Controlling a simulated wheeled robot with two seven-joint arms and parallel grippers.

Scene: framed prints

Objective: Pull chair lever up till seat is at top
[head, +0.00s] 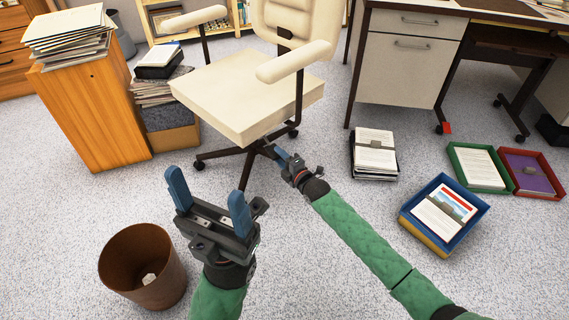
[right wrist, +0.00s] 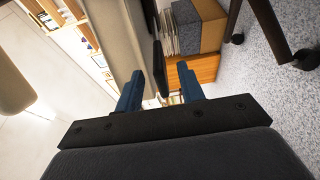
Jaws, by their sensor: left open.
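The cream office chair (head: 245,95) stands in the middle of the head view, its seat slightly above my right gripper (head: 281,155). That gripper is beside the underside of the seat, near the dark chair base. In the right wrist view its two blue fingers (right wrist: 160,88) are apart. A dark narrow part (right wrist: 158,66) shows beyond and between them, beside the pale seat (right wrist: 118,35); I cannot tell whether it is the lever. No lever is clearly visible in the head view. My left gripper (head: 208,200) is open and empty, in front of the chair.
A brown waste bin (head: 143,268) stands at the lower left. A wooden cabinet (head: 95,120) with papers is left of the chair. A desk (head: 410,60) is at the upper right. Paper stacks and trays, including a blue tray (head: 409,217), lie on the right floor.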

